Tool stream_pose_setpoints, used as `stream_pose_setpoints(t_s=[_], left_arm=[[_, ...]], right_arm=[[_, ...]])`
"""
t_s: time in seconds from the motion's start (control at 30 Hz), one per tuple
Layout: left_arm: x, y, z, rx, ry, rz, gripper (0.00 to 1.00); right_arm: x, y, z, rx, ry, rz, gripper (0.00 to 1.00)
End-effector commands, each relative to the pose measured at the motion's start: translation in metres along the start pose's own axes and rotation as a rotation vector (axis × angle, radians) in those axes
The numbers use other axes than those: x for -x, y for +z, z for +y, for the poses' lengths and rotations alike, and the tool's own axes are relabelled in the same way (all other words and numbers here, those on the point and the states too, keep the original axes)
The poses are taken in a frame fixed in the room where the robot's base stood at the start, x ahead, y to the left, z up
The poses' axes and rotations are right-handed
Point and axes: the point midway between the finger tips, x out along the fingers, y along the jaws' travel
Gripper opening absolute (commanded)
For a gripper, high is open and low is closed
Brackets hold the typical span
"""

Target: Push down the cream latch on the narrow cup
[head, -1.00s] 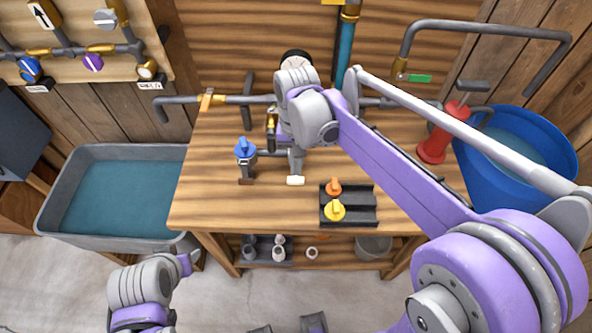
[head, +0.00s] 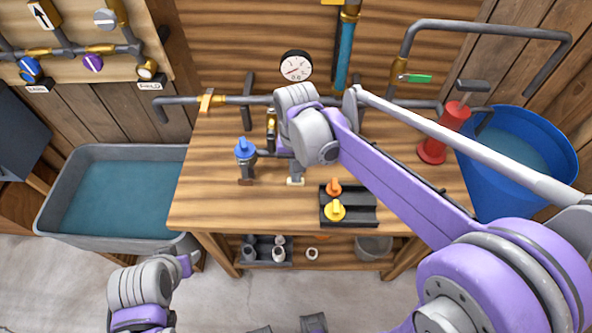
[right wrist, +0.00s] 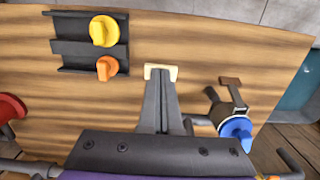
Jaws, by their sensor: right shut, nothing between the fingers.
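The cream latch (head: 302,182) shows as a small pale bar near the front of the workbench in the head view. In the right wrist view the cream latch (right wrist: 174,73) frames the tips of my right gripper (right wrist: 158,78), which is shut and empty. The tips lie over the latch's middle; I cannot tell whether they touch it. In the head view the right gripper (head: 295,172) hangs below my right wrist, just above the latch. The narrow cup is hidden, apparently behind my gripper. The visible end of my left arm (head: 185,263) is low at the left, its fingers unclear.
A blue-handled valve (head: 245,150) stands left of the latch, with a brown latch (head: 246,181) in front. A black rack (head: 362,212) holds an orange knob (head: 334,187) and a yellow knob (head: 335,210) at right. Bare wood (head: 210,200) lies at the bench's front left.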

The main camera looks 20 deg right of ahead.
Motion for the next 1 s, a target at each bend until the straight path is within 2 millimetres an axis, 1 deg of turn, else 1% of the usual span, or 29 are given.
stream_pose_setpoints(t_s=[0.17, 0.37, 0.73, 1.0], left_arm=[[-0.001, 0.002, 0.000, 0.000, 0.000, -0.001, 0.50], [-0.005, 0.005, 0.000, 0.000, 0.000, -0.004, 0.50], [-0.020, 0.020, 0.000, 0.000, 0.000, -0.016, 0.50], [-0.036, 0.035, 0.000, 0.000, 0.000, -0.027, 0.50]], right_arm=[[-0.004, 0.003, 0.000, 0.001, -0.001, 0.052, 0.00], [-0.013, 0.008, 0.000, 0.002, -0.001, 0.178, 0.00], [-0.038, 0.014, -0.001, 0.005, -0.002, 0.528, 0.00], [-0.056, 0.011, -0.001, 0.005, -0.002, 0.785, 0.00]])
